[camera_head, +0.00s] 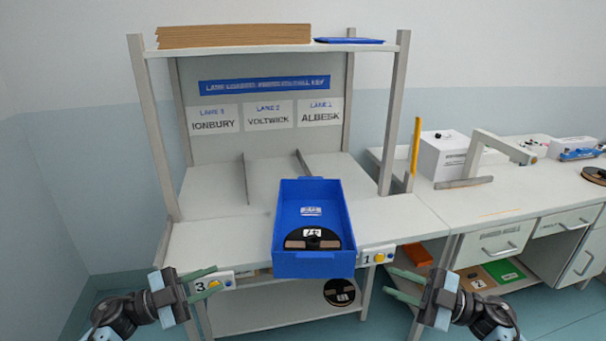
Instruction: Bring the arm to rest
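My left gripper (212,282) is at the lower left, in front of the station's front edge by the box marked 3. Its two green fingers are spread apart with nothing between them. My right gripper (388,283) is at the lower right, in front of the box marked 1. Its green fingers are also apart and empty. Both arms come in from the bottom corners. A blue bin (339,210) sits on the front middle of the station table (215,240), between the grippers and apart from both. A black reel (327,233) with a white label lies in the bin.
A box marked 3 (223,281) and a box marked 1 (366,258), each with a yellow button, are on the front edge. Another black reel (340,292) is on the lower shelf (265,316). A side bench (520,205) with drawers stands at the right.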

